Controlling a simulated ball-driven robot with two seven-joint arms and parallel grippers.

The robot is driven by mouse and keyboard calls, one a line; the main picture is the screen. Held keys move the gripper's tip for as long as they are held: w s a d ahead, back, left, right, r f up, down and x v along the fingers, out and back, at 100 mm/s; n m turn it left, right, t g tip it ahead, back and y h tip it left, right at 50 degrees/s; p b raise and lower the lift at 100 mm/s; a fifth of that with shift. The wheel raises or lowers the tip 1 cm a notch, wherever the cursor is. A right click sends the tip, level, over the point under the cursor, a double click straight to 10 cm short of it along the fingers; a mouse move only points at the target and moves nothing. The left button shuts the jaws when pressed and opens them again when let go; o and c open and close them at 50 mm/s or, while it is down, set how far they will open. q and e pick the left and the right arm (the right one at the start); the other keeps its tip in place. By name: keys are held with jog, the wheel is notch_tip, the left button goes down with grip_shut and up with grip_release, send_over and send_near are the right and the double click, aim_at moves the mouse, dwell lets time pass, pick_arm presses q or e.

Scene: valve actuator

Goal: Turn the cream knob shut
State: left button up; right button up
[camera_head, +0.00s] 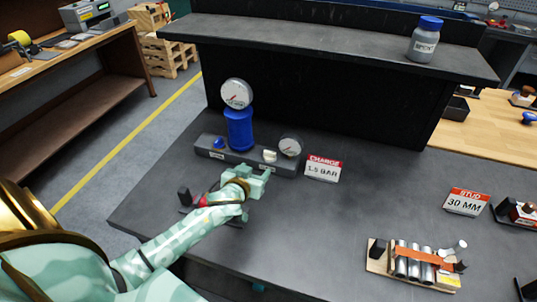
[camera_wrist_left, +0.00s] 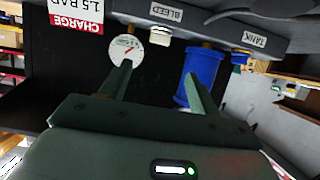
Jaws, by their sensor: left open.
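The cream knob (camera_head: 270,155) sits on the front of a dark grey manifold block (camera_head: 215,153) on the bench. In the left wrist view the cream knob (camera_wrist_left: 160,36) shows beyond the fingertips, between them, by a BLEED label. My left gripper (camera_head: 256,173) is open and empty, just in front of the block and apart from the knob. Its two fingers (camera_wrist_left: 160,72) also show in the left wrist view. A small white gauge (camera_head: 290,146) stands right of the knob. My right gripper is not in view.
A blue knob (camera_head: 219,143) by a TANK label, a blue cylinder (camera_head: 239,130) and a tall gauge (camera_head: 237,93) are on the block's left part. A 1.5 BAR sign (camera_head: 323,168) stands to its right. Bench centre (camera_head: 365,205) is clear. A shelf (camera_head: 330,45) overhangs the back.

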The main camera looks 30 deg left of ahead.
pick_arm(q)
jog(key=b, duration=0.1)
send_near(269, 154)
jog(key=b+x, duration=0.2)
jog(key=x, duration=0.4)
jog(key=shift+w+f, duration=0.15)
jog(key=shift+f, duration=0.15)
jog(key=shift+w+a+f+b, duration=0.2)
jog(key=shift+w+b, duration=0.25)
jog(key=shift+w, duration=0.25)
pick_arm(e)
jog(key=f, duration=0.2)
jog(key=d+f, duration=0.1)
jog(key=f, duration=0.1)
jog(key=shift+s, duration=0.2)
pick_arm(q)
jog(key=c, duration=1)
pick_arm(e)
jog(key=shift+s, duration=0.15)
